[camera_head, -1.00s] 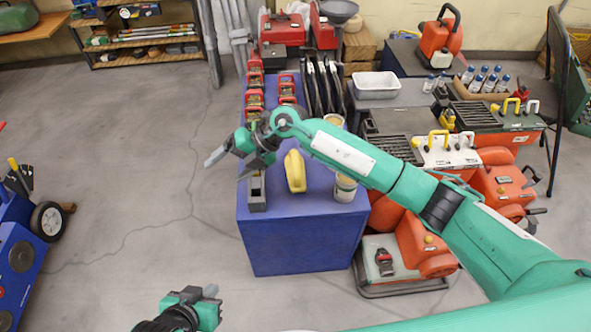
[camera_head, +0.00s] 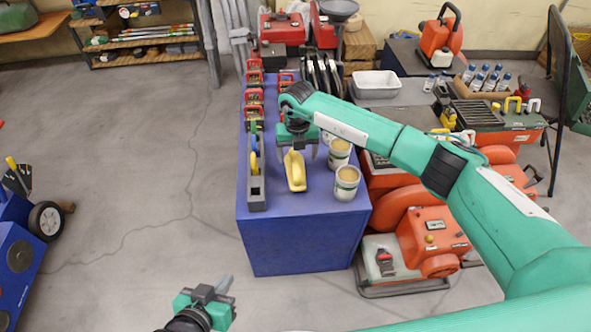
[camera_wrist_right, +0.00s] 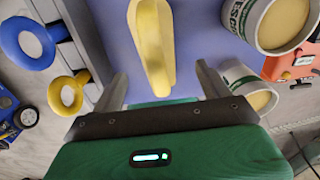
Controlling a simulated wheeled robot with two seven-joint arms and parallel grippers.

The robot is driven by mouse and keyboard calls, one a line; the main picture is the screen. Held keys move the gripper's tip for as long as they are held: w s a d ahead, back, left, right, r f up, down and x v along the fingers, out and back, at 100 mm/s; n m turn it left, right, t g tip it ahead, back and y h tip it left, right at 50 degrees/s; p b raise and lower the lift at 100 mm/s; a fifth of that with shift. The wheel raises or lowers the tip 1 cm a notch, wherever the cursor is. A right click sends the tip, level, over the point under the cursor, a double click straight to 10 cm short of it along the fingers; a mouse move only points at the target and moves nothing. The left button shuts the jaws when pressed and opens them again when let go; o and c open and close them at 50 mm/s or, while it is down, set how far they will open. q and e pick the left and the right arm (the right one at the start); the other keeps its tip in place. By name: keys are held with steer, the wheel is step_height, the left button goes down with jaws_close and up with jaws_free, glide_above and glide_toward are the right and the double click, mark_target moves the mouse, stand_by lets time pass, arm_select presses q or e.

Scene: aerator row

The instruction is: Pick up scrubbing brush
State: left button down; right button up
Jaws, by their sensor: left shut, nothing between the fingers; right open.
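The scrubbing brush (camera_head: 296,174) has a yellow top and lies on the blue bench (camera_head: 301,231), near its front end. It also shows in the right wrist view (camera_wrist_right: 152,45), lengthwise between and beyond my fingers. My right gripper (camera_head: 297,153) is open and points down at the far end of the brush, one finger to each side. The right wrist view shows its two fingers (camera_wrist_right: 162,82) apart; whether they touch the brush cannot be told. My left gripper (camera_head: 216,288) is shut and empty at the bottom, well away from the bench.
Two cream-filled cups (camera_head: 346,183) stand just right of the brush. A grey rack (camera_head: 257,190) with blue and yellow ring-handled tools stands just left. Red-framed items line the bench behind. Orange machines (camera_head: 432,232) crowd the right side. The floor left of the bench is clear.

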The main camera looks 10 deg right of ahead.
mark_target(296, 160)
steer(key=shift+w+a+f+b, duration=0.15)
steer(key=shift+f+b, duration=0.15)
steer(key=shift+f, duration=1.2)
steer(key=shift+w+a+f+b, duration=0.15)
steer(key=shift+f+b, duration=0.15)
steer(key=shift+f, duration=1.15)
arm_select(q)
steer(key=shift+w+d+r+t+h, duration=0.1)
steer(key=shift+d+t+h, duration=0.15)
steer(key=shift+d+t, duration=0.25)
steer(key=shift+w+d+r+t+h, duration=0.1)
steer(key=shift+d+t+h, duration=0.15)
steer(key=shift+d+t, duration=0.25)
arm_select(e)
steer(key=shift+d, duration=0.1)
steer(key=c, duration=1.1)
